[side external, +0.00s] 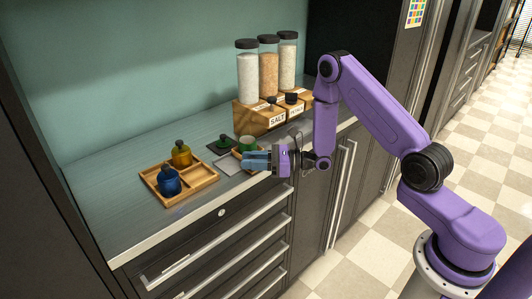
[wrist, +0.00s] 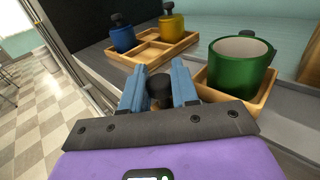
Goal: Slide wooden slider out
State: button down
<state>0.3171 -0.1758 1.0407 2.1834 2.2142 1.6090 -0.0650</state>
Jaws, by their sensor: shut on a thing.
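The wooden slider (wrist: 268,88) is a light wood tray at the right of the wrist view, and a green cup (wrist: 240,68) stands on it. The cup also shows in the side view (side external: 246,143), just behind my gripper's fingers. My gripper (side external: 256,160) is low over the counter's front part, its blue fingers pointing left. In the wrist view my gripper (wrist: 159,78) has a round black knob (wrist: 160,90) between its fingers and is shut on it. The fingers hide where the knob joins the slider.
A divided wooden tray (side external: 205,184) with a blue jar (side external: 168,181) and a yellow jar (side external: 181,154) stands to the left. A wooden stand (side external: 258,119) with tall filled canisters (side external: 268,66) is behind. A grey square (side external: 227,164) lies left of the fingers. The counter's front left is clear.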

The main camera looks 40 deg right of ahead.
jog(key=shift+a+r, duration=0.15)
jog(key=shift+a, duration=0.5)
jog(key=shift+a+r, duration=0.15)
jog(key=shift+a, duration=0.65)
jog(key=c, duration=0.9)
grip_release()
jog(key=shift+c, duration=0.2)
jog(key=shift+f, duration=0.1)
jog(key=shift+s+d, duration=0.25)
jog(key=shift+d, duration=0.3)
jog(key=v, duration=1.6)
jog(key=shift+s, duration=0.2)
jog(key=shift+d+f, duration=0.15)
jog(key=shift+v, duration=1.95)
